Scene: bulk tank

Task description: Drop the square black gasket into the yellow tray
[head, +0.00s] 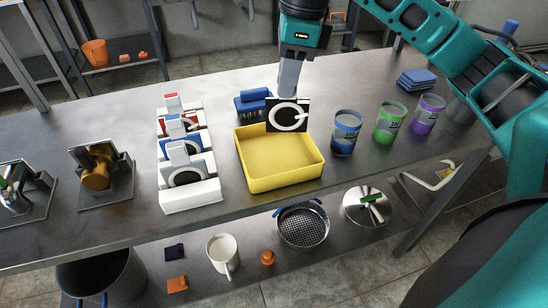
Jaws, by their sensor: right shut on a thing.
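The square black gasket (272,114) has a white ring on its face. It is upright, held by its top edge in my right gripper (289,93), which is shut on it. In the picture the gasket overlaps the back rim of the yellow tray (284,181); I cannot tell whether it touches the tray. The tray looks empty and sits near the front edge of the steel table. My left gripper is not in view.
A white rack (192,196) with several upright plates stands left of the tray. A blue brush-like block (253,103) is behind it. A blue can (346,133), a green can (390,123) and a purple can (428,113) stand to the right.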

